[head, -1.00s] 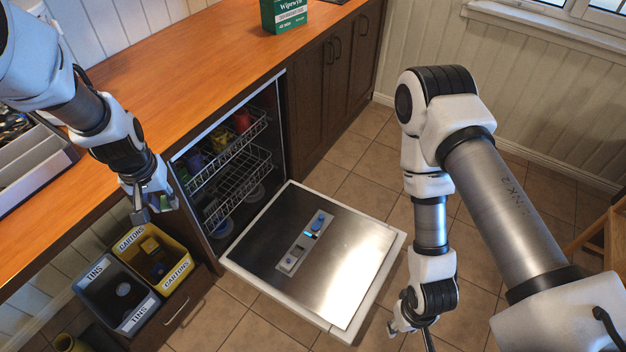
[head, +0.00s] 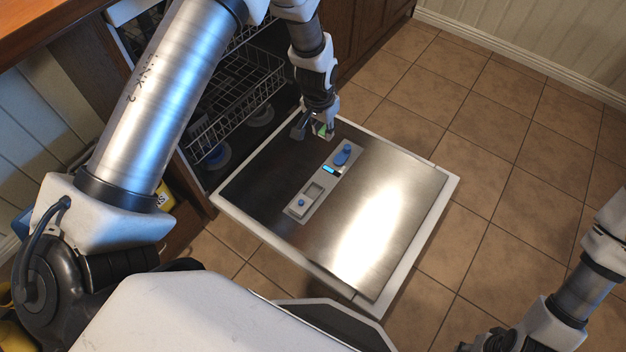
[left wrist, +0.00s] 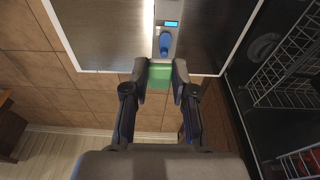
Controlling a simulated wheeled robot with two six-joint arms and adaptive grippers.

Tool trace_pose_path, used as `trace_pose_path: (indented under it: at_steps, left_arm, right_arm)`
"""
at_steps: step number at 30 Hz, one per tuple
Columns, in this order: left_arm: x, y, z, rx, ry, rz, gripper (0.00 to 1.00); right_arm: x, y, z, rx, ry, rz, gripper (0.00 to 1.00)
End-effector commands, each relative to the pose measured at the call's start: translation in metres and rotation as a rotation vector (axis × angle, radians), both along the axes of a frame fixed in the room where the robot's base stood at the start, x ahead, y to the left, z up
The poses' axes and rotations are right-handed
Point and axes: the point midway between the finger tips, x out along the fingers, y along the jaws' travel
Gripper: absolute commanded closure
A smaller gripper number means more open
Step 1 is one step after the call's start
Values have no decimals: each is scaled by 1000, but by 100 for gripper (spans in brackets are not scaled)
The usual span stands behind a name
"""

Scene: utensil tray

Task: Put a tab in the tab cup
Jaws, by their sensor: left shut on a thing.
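My left gripper (head: 312,131) is shut on a small green tab (head: 322,130). It holds the tab above the far side of the lowered dishwasher door (head: 385,215), beyond the dispenser panel. In the left wrist view the tab (left wrist: 160,76) sits between the two fingertips, near the blue cap (left wrist: 164,44). The tab cup (head: 313,194) is a rectangular recess in the grey panel and appears open and empty. In the head view the blue cap (head: 343,155) is at the panel's far end. My right gripper (head: 466,346) barely shows at the bottom edge, its fingers cut off.
The dishwasher's wire racks (head: 235,95) stand left of the door; they also show at the right of the left wrist view (left wrist: 290,70). A wooden counter (head: 50,25) is at upper left. Open tiled floor (head: 500,140) lies right of the door.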

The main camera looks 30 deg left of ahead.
Motion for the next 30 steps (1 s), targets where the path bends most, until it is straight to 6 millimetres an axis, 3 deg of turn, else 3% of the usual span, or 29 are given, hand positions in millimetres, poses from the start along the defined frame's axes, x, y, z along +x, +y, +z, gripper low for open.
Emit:
trace_pose_path:
  at_steps: [1,3,6,9,12,19,30]
  left_arm:
    - [-1,4,-62,-1,2,-3,91]
    - [-2,10,-106,0,1,-12,91]
    - [-3,18,-158,0,-2,-23,91]
    - [-4,23,-192,1,-4,-31,91]
    - [-5,27,-207,2,-5,-36,91]
    - [-5,27,-216,2,-5,-38,91]
    - [-5,27,-260,2,-5,-37,91]
  right_arm:
    - [0,0,-53,0,0,0,60]
    - [0,0,-87,0,0,0,60]
    - [0,0,-126,0,0,0,60]
    - [0,0,-150,0,0,0,60]
    - [0,0,-160,0,0,0,60]
    - [0,0,-167,0,-1,0,60]
    - [1,-1,-212,0,-2,-4,60]
